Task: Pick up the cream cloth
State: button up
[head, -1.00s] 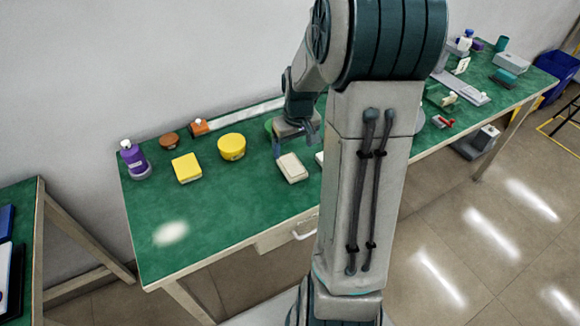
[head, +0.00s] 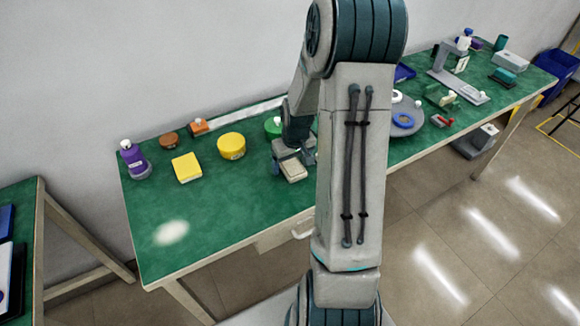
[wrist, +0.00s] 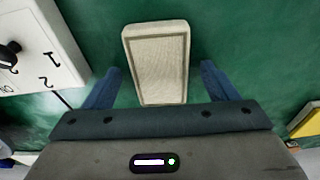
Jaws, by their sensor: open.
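The cream cloth (wrist: 158,62) is a folded rectangular pad lying flat on the green table top (wrist: 240,40). In the head view the cloth (head: 293,171) is partly covered by my gripper (head: 293,160). In the wrist view my gripper (wrist: 160,82) is open, with one blue finger on each side of the cloth's near part. Gaps show between both fingers and the cloth. The cloth's near edge is close to the gripper's palm in the picture.
A white box with a black knob and digits (wrist: 35,45) stands left of the cloth in the wrist view. A yellow tub (head: 231,146), a yellow block (head: 187,167) and a purple bottle (head: 133,158) stand to the left. The table's front left is clear.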

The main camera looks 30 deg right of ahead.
aim_at(293, 161)
jog(key=shift+c, duration=0.3)
jog(key=c, duration=1)
jog(key=shift+r, duration=0.1)
jog(key=shift+r, duration=0.45)
jog(key=r, duration=0.1)
jog(key=d+r, duration=0.1)
jog(key=r, duration=0.1)
jog(key=shift+r, duration=0.3)
jog(key=d+r, duration=0.6)
jog(key=d, duration=0.4)
jog(key=shift+d+r+b, duration=0.2)
jog(key=shift+d+b, duration=0.2)
jog(key=shift+w, duration=0.1)
